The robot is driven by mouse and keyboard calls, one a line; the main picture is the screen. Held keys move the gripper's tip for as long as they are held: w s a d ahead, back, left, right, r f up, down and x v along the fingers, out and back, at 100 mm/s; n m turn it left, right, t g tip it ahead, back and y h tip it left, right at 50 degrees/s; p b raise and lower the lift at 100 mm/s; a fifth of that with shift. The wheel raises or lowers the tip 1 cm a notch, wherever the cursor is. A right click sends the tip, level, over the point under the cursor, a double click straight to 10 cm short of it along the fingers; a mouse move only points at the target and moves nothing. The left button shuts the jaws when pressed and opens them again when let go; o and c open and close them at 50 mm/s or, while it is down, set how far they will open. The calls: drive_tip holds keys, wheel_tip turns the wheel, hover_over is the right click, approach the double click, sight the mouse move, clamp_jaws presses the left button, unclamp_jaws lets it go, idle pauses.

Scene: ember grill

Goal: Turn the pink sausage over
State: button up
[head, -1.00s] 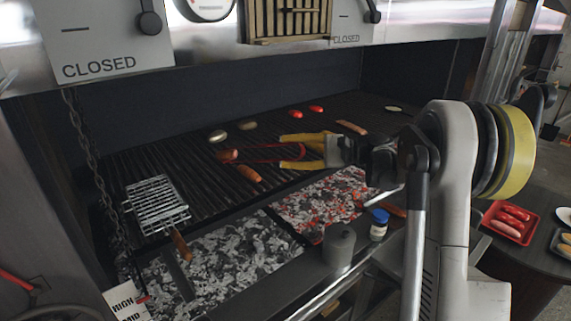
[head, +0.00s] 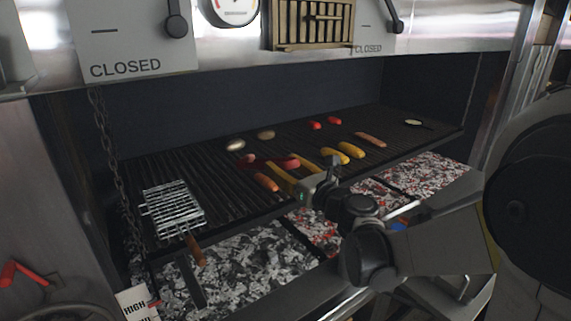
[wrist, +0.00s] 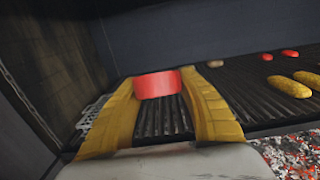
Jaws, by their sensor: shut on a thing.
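The pink sausage (wrist: 158,84) shows in the wrist view as a pinkish-red cylinder crosswise between my two yellow fingers. My gripper (wrist: 160,100) is shut on it. In the head view my gripper (head: 282,164) is over the left-middle of the grate, with the pink sausage (head: 290,162) showing at its fingers. The fingers hide part of it, and I cannot tell whether it touches the bars. A reddish piece (head: 250,157) shows just left of the fingertips; what it belongs to is unclear. An orange-brown sausage (head: 266,182) lies on the bars in front.
Two corn cobs (head: 345,152) and a brown sausage (head: 370,139) lie to the right. Two red items (head: 324,123) and two pale round ones (head: 250,140) lie behind. A wire basket (head: 172,208) is at the left. Hot coals (head: 240,255) lie below the grate's front edge.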

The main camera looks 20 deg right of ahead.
drive_tip(key=shift+f, duration=0.15)
wheel_tip(320, 180, down, 7)
drive_tip(key=w+b, duration=0.1)
drive_tip(key=b, duration=0.5)
drive_tip(key=shift+w+a+r, duration=0.15)
drive_tip(key=shift+r, duration=0.05)
drive_tip(key=o, duration=1)
drive_tip(key=shift+r, duration=0.1)
clamp_jaws()
